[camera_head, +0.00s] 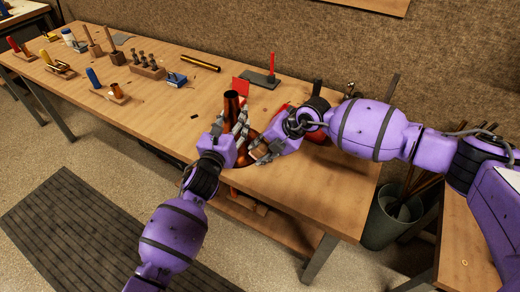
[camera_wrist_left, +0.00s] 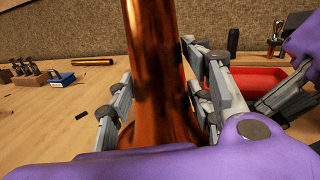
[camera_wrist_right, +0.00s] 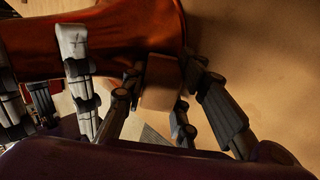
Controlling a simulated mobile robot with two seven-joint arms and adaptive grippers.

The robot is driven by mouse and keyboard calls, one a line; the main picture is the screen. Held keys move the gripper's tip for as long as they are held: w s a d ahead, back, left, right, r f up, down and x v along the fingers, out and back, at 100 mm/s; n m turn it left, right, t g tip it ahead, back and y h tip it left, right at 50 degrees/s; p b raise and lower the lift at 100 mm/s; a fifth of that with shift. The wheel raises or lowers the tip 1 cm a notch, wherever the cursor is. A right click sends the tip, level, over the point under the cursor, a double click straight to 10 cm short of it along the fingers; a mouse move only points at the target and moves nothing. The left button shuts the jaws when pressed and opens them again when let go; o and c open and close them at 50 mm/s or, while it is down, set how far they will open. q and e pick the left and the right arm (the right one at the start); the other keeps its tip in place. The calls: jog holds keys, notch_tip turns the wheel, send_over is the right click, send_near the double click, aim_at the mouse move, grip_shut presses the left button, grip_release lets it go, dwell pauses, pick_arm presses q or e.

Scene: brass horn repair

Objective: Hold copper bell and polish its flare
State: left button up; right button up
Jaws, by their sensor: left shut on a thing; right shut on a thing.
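The copper bell (camera_head: 231,104) stands upright on the bench in the head view, narrow tube up and flare at the bottom. My left gripper (camera_head: 241,122) is shut around its tube, with fingers on both sides of the shiny copper (camera_wrist_left: 158,50) in the left wrist view. My right gripper (camera_head: 262,152) is low beside the flare, shut on a small tan block (camera_wrist_right: 160,82). In the right wrist view the block is against or very close to the bell's flare (camera_wrist_right: 120,30); contact is hard to tell. My grippers hide much of the flare.
The wooden bench (camera_head: 150,105) carries tool blocks (camera_head: 146,68) and a brass tube (camera_head: 200,63) at the left. A red-handled tool (camera_head: 272,66) on a dark plate stands behind the bell. A red tray (camera_wrist_left: 258,82) lies right of it. A grey bin (camera_head: 390,222) stands at the bench's right end.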

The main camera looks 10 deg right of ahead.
jog(key=shift+w+d, duration=0.2)
jog(key=shift+w, duration=0.05)
jog(key=shift+w+d, duration=0.15)
jog(key=shift+w, duration=0.05)
dwell(0.3)
jog(key=shift+w+d, duration=0.1)
jog(key=shift+w, duration=0.1)
jog(key=shift+w+d, duration=0.1)
jog(key=shift+w, duration=0.05)
dwell(0.3)
jog(key=shift+w+d, duration=0.15)
jog(key=shift+w+d, duration=0.1)
jog(key=shift+w, duration=0.1)
jog(key=shift+s, duration=0.2)
dwell(0.5)
jog(key=shift+s+a, duration=0.15)
jog(key=shift+a, duration=0.1)
jog(key=shift+f, duration=0.1)
